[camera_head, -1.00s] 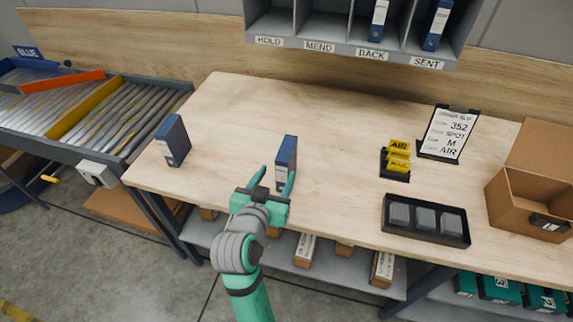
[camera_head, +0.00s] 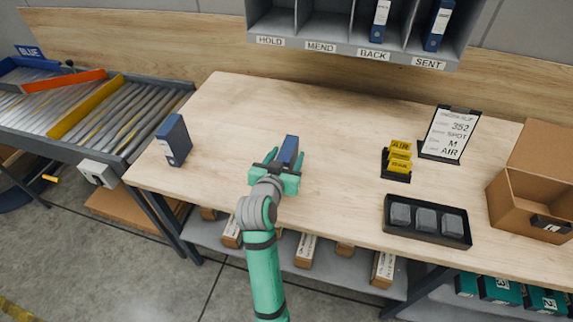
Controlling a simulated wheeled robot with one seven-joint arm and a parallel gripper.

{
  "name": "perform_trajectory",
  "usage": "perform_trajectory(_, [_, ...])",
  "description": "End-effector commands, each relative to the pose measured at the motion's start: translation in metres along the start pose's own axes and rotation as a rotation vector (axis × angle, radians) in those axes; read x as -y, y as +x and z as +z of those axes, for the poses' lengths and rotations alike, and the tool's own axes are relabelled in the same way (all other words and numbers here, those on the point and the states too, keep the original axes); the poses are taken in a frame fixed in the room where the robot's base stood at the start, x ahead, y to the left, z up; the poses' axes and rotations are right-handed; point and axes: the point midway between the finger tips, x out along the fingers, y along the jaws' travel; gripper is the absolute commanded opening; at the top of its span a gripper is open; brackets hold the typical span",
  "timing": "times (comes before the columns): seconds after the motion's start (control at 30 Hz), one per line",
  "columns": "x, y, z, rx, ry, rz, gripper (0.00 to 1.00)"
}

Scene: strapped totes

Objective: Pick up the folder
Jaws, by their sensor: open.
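A blue folder (camera_head: 289,149) stands upright near the middle of the wooden table, its lower part hidden behind my gripper. My gripper (camera_head: 283,160), green, is open, with its two fingers reaching forward on either side of this folder. I cannot tell whether the fingers touch it. A second blue folder (camera_head: 173,140) stands upright at the table's left end, well apart from my gripper. More blue folders stand in the shelf, one above BACK (camera_head: 380,20) and one above SENT (camera_head: 438,26).
The wooden table (camera_head: 235,110) is clear around the middle folder. To the right are yellow tags (camera_head: 399,157), a black tray (camera_head: 427,221) with grey blocks, an order slip stand (camera_head: 449,134) and an open carton (camera_head: 528,200). The labelled shelf (camera_head: 345,50) hangs behind.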

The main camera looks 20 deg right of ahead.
Motion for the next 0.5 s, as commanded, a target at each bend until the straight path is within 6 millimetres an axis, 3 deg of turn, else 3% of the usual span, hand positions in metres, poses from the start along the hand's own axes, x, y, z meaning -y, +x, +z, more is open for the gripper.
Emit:
perform_trajectory(0.2, [-0.003,0.0019,-0.0004,0.0,0.001,0.004,0.53])
perform_trajectory(0.27, [-0.0033,0.0019,-0.0004,0.0,0.002,0.005,0.41])
perform_trajectory(0.4, [-0.0018,0.0014,-0.0002,0.0,0.001,0.003,0.08])
perform_trajectory(0.43, [-0.0013,0.0012,-0.0001,0.0,0.001,0.002,0.03])
perform_trajectory(0.5, [-0.0002,0.0007,-0.0006,-0.001,0.0,0.0,0.03])
